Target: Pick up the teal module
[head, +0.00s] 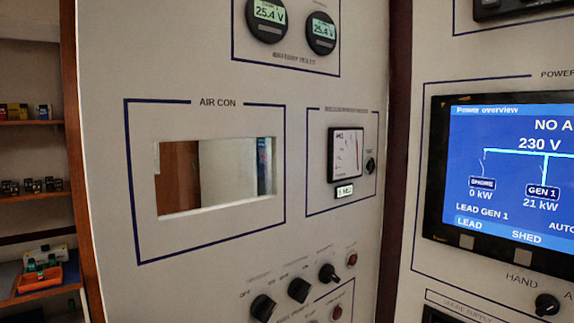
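I cannot pick out the teal module with certainty. At the lower left edge, an orange tray (62,277) sits on a low shelf, with small dark and greenish pieces in or behind it, too small to tell apart. Neither of my grippers shows in the head view.
A pale panel fills the middle, with an AIR CON cutout (215,175), two round voltage gauges and rotary knobs (299,290). A blue power overview screen (515,175) is at right. Left of a wooden edge (70,120), shelves hold small boxes (18,111) and dark pieces (30,186).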

